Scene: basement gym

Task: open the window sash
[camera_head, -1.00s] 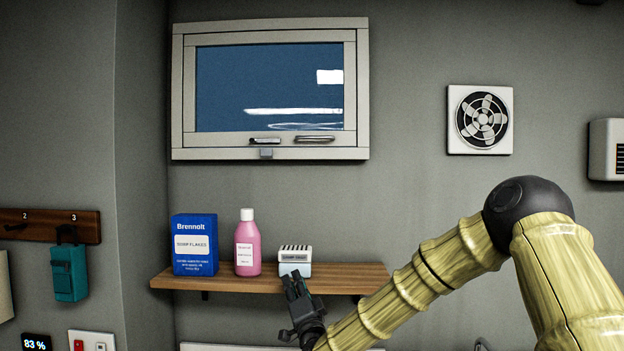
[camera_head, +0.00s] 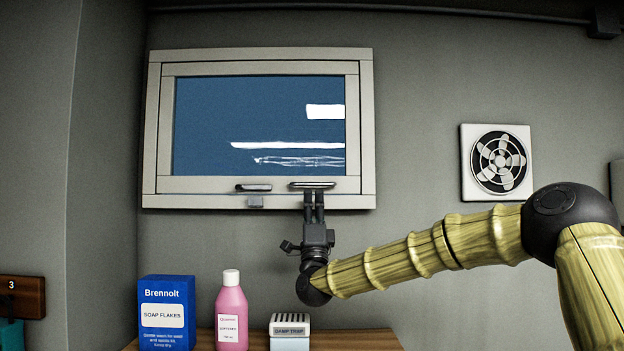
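The window sash (camera_head: 262,184) is pale, with dark blue glass, and sits flush in its pale frame (camera_head: 152,130) on the wall. Its bottom rail carries a short dark metal fitting (camera_head: 253,187) at left and a longer bar handle (camera_head: 312,185) to the right. The two fingers look close together with a narrow gap. Whether they hold the bar or only touch it is unclear.
Below, a wooden shelf (camera_head: 385,341) holds a blue soap flakes box (camera_head: 166,310), a pink bottle (camera_head: 231,313) and a white damp trap (camera_head: 290,331). A wall fan (camera_head: 496,162) is right of the window. The wall between window and fan is clear.

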